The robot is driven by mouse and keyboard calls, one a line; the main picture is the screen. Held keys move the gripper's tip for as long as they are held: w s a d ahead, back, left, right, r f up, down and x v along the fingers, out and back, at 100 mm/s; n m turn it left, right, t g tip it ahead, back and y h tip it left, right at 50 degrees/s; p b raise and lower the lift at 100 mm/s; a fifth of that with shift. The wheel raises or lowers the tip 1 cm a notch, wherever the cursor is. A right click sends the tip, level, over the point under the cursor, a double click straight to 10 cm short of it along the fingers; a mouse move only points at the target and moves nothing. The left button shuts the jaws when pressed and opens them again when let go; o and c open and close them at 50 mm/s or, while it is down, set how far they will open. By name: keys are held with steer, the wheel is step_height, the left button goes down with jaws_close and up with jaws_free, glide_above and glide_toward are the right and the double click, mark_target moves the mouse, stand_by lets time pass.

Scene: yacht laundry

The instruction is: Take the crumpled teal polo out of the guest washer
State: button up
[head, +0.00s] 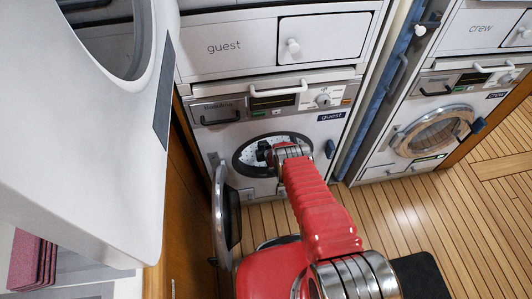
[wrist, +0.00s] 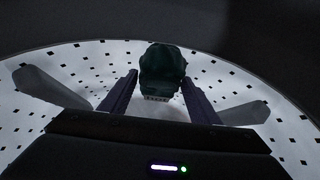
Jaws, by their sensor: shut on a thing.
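The guest washer (head: 213,150) stands with its round door (head: 228,215) swung open to the left. My red arm reaches down to its opening, and my gripper (head: 266,152) is at the drum mouth. In the wrist view my gripper (wrist: 152,95) is inside the perforated white drum (wrist: 95,60). Its two dark fingers are shut on a crumpled dark teal cloth, the polo (wrist: 161,68), which sits between and just beyond the fingertips. The polo cannot be made out in the head view.
The crew washer (head: 385,165), its round door (head: 437,131) shut, stands to the right. A white machine (head: 85,140) fills the left foreground, with folded maroon cloths (head: 32,262) below it. The plank floor (head: 420,215) is clear at the right.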

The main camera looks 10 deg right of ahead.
steer(key=c, duration=0.4)
steer(key=shift+r, duration=0.1)
steer(key=shift+r, duration=0.3)
steer(key=shift+r, duration=0.65)
steer(key=shift+f, duration=0.15)
steer(key=shift+f, duration=0.85)
